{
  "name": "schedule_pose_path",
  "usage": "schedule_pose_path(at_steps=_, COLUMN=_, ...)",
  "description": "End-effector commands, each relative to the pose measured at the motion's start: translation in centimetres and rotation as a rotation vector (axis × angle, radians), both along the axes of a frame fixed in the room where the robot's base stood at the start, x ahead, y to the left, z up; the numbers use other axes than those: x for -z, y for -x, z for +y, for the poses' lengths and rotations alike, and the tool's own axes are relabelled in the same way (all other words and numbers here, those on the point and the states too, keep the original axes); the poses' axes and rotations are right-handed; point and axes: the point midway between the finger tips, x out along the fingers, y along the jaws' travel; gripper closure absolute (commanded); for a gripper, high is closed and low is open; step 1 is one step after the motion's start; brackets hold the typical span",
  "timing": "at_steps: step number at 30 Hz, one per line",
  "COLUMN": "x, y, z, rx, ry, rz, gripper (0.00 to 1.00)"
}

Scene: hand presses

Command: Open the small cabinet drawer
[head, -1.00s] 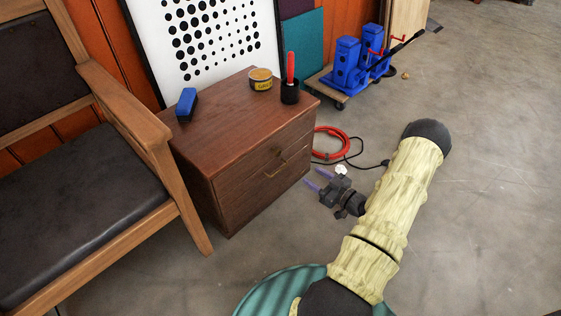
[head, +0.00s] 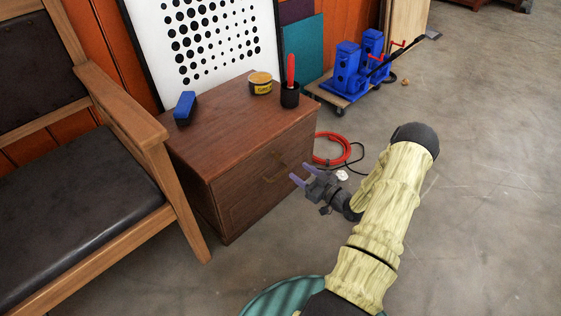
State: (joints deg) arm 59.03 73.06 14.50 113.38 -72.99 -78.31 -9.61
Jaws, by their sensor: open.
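The small cabinet (head: 240,125) is dark brown wood and stands at the middle left in the head view. Its drawer front (head: 243,187) faces my arm and looks shut. My gripper (head: 300,174) has two pale purple fingers spread apart and pointing left toward the handle. Nothing shows between the fingers. I cannot tell whether a finger touches the handle.
A wooden armchair (head: 120,105) stands close to the cabinet's left side. A red hose (head: 333,150) lies behind my gripper. The floor on the right is clear.

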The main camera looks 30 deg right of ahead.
Motion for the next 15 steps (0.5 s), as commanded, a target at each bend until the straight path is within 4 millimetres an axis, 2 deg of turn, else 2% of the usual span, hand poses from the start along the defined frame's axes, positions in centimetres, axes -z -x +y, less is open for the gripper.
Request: schedule_pose_path(at_steps=15, x=0.3, y=-8.4, z=3.1, rx=-0.002, ry=0.001, rz=-0.003, gripper=0.50)
